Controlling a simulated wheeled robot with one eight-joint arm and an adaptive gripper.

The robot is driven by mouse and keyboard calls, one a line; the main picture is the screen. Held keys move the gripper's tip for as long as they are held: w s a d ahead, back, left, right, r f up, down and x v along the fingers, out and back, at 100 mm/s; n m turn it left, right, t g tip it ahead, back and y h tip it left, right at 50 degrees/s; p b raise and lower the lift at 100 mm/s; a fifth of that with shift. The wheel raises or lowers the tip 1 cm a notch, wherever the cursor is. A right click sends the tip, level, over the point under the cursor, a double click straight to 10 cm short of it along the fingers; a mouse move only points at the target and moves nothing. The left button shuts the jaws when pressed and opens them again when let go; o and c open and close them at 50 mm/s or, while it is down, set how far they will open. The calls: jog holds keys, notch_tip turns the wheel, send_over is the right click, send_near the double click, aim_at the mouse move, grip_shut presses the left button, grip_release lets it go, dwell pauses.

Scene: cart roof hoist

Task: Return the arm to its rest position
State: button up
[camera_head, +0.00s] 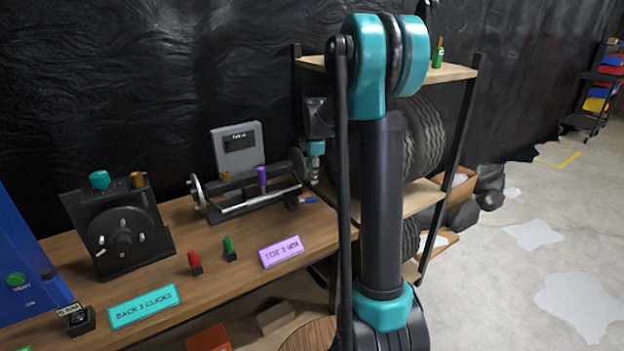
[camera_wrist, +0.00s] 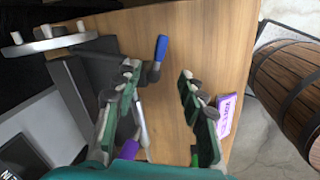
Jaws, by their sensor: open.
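My gripper (camera_wrist: 160,72) is open and empty in the wrist view, its two green-padded fingers spread above the wooden bench (camera_wrist: 205,30). A blue-handled tool (camera_wrist: 161,47) and a purple-topped part (camera_wrist: 130,149) lie below and between or beside the fingers. In the head view my arm stands upright in front of the shelf, and the wrist hangs behind it, near the right end of the bench fixture (camera_head: 245,195). The fingertips are small and partly hidden there.
The bench carries a black dial box (camera_head: 120,230), red (camera_head: 194,262) and green (camera_head: 229,248) pegs, and a purple sign (camera_head: 281,251). A shelf with tyres (camera_head: 425,135) stands behind my arm. A wooden barrel (camera_wrist: 292,85) is beside the bench. Floor at right is open.

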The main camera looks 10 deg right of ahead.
jog(key=shift+s, duration=0.1)
jog(key=s+f+m, duration=0.2)
jog(key=s+m, duration=0.4)
jog(key=s, duration=0.5)
jog(key=s+a+f+m+t, duration=0.1)
jog(key=s+f+m, duration=0.2)
jog(key=s+m, duration=0.3)
jog(key=s+f+m+t, duration=0.1)
jog(key=s+f+m, duration=0.2)
jog(key=s, duration=1.4)
jog(key=m, duration=0.3)
jog(key=shift+a+f, duration=0.2)
jog(key=shift+f, duration=0.05)
